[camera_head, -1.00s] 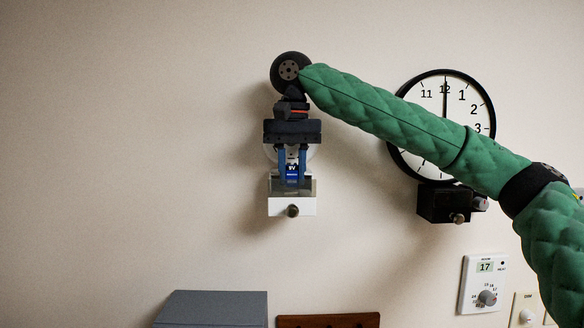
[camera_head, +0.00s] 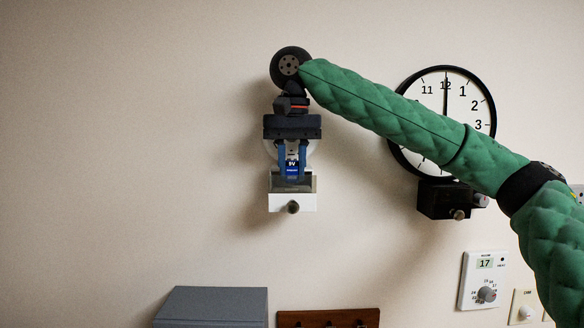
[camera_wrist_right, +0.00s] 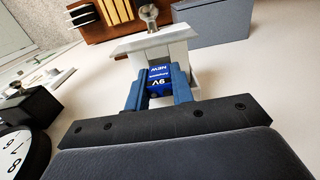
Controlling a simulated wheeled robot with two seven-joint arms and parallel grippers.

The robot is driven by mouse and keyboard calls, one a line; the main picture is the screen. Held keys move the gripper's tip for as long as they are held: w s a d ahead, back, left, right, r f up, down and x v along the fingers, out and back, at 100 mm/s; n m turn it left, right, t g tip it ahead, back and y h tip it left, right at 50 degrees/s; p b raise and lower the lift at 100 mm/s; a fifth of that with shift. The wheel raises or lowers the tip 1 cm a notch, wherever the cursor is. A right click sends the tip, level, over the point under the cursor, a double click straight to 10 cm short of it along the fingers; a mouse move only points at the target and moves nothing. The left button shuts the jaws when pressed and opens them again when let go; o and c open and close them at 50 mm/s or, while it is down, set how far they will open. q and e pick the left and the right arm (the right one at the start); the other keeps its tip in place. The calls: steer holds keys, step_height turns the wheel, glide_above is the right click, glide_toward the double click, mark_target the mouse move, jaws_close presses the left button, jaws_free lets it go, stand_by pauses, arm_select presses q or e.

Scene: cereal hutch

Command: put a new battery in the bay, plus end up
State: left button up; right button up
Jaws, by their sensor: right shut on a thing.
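A blue 9V battery (camera_head: 292,167) is between the blue fingers of my right gripper (camera_head: 292,172), which is shut on it. In the right wrist view, the battery (camera_wrist_right: 158,80) shows "9V" and "NEW" lettering, and the gripper fingers (camera_wrist_right: 160,92) clasp its two sides. The bay (camera_head: 292,202) is a white wall unit with a round knob on its front; it also shows in the right wrist view (camera_wrist_right: 150,45). The battery's lower part is at the bay's open top. The fingers hide its sides, and I cannot see its terminals clearly. My left gripper is out of view.
A black-rimmed clock (camera_head: 480,92) hangs to the right behind my arm, above a black box (camera_head: 434,200) with a knob. A thermostat (camera_head: 483,280) is lower right. A grey box (camera_head: 212,306) and a wooden rack (camera_head: 328,318) are below. The wall at left is bare.

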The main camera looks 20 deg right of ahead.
steer(key=shift+w+f, duration=0.1)
steer(key=shift+f, duration=0.85)
stand_by(1.1)
